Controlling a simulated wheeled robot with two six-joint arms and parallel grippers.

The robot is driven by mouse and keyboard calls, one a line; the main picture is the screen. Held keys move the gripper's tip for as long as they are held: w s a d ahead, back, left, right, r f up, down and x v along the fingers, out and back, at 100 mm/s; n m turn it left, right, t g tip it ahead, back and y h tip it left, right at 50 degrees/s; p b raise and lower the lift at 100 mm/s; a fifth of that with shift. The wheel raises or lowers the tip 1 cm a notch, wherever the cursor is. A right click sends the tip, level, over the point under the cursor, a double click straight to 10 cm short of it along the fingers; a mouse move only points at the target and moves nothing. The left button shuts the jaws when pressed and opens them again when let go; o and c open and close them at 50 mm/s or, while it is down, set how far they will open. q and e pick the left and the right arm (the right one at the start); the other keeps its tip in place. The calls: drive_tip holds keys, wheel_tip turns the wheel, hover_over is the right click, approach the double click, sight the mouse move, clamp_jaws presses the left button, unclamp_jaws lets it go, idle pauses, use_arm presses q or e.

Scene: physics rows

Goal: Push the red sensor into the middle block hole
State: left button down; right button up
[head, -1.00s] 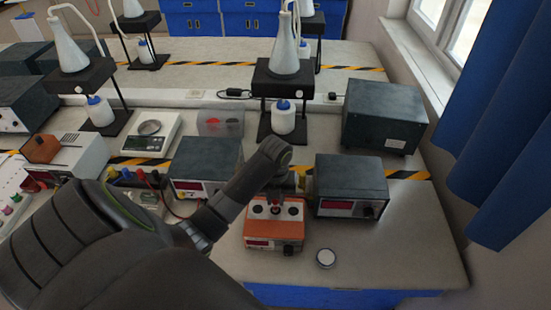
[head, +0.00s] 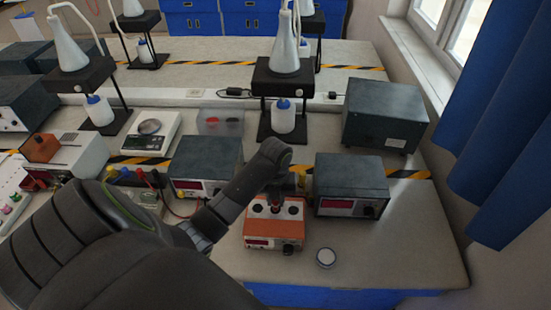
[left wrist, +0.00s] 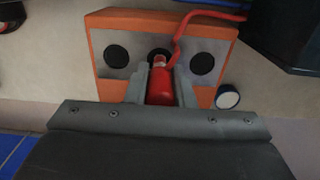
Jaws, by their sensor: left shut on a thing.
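The orange block (head: 274,229) stands on the bench, with a grey top plate that has three dark holes in a row. In the left wrist view the block (left wrist: 105,22) fills the upper middle, and its middle hole (left wrist: 158,53) is partly covered by the sensor. The red sensor (left wrist: 160,86), with a red cable, is held between the fingers of my left gripper (left wrist: 161,80), which is shut on it. In the head view my left gripper (head: 276,196) is over the block's middle. I cannot tell whether the sensor's tip is inside the hole. My right gripper is not in view.
Dark instrument boxes stand to the left (head: 206,162) and right (head: 350,182) of the block, close to it. A small round white-topped thing (head: 326,257) lies to the block's front right. A stand with a flask (head: 284,75) is behind. The bench's right front is clear.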

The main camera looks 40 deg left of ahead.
use_arm(q)
drive_tip(key=shift+f+b, duration=0.55)
drive_tip(key=shift+f, duration=0.7)
drive_tip(key=c, duration=0.8)
unclamp_jaws()
drive_tip(key=shift+o, duration=0.2)
wheel_tip(320, 180, up, 5)
drive_tip(key=p, duration=0.5)
drive_tip(key=shift+f, duration=0.1)
drive_tip(key=shift+r+p, duration=0.85)
drive_tip(key=shift+r, duration=0.05)
drive_tip(key=shift+s+f, duration=0.1)
